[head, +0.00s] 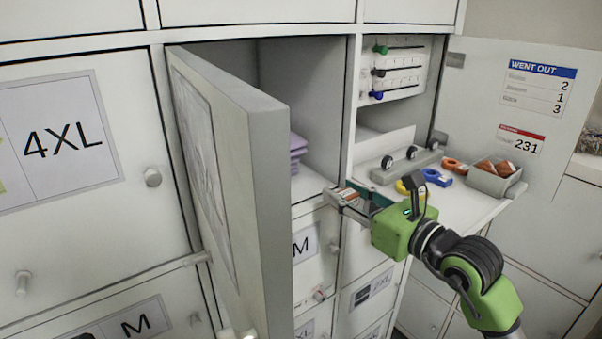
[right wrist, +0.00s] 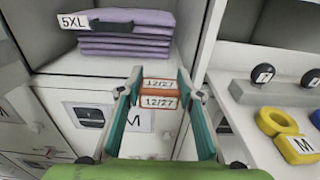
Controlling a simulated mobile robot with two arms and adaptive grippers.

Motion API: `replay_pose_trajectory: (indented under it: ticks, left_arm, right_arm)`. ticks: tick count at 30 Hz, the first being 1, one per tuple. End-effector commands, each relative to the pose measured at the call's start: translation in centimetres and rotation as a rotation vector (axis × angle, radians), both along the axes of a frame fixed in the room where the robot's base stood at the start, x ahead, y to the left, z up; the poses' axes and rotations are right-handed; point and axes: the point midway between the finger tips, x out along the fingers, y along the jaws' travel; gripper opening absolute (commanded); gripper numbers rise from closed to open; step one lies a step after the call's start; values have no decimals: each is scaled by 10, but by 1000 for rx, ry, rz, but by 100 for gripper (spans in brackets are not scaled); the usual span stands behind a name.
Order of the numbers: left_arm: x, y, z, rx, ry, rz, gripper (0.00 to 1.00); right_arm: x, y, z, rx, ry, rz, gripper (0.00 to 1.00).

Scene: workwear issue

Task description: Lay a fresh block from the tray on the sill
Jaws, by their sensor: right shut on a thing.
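My right gripper (head: 345,194) reaches left from the fold-down shelf to the front of the open locker compartment. Its teal fingers are shut on an orange-brown block (right wrist: 158,84) with white labels reading 12/27. The block is at the fingertips, in front of the compartment's lower front edge, the sill (head: 311,184); I cannot tell whether it touches it. More brown blocks (head: 496,168) lie in a grey tray (head: 492,187) at the right of the shelf. My left gripper is not in view.
A grey door (head: 262,190) stands open left of the compartment. Folded purple clothes (right wrist: 125,32), tagged 5XL, lie inside. Yellow (head: 405,187), blue (head: 438,178) and orange (head: 454,165) tags lie on the shelf (head: 478,205), by a grey bar with black knobs (head: 405,166).

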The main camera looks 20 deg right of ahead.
Motion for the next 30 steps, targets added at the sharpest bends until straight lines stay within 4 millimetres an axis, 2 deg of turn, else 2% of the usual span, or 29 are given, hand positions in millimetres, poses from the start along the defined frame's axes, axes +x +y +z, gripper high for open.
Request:
replay_pose_trajectory:
  ticks: [1,3,9,16,21,24,30]
  left_arm:
    - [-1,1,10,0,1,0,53]
    - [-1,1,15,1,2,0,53]
    - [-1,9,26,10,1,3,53]
    - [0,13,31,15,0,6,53]
    - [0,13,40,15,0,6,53]
    - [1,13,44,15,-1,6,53]
    - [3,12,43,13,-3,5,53]
  right_arm:
    - [14,5,6,4,-1,1,19]
    - [32,11,6,3,0,1,19]
    - [69,25,3,1,0,0,19]
    - [88,32,2,0,0,0,19]
    - [114,41,3,0,-1,1,19]
    - [112,41,-12,-2,5,0,19]
    - [112,41,-15,-1,-1,0,19]
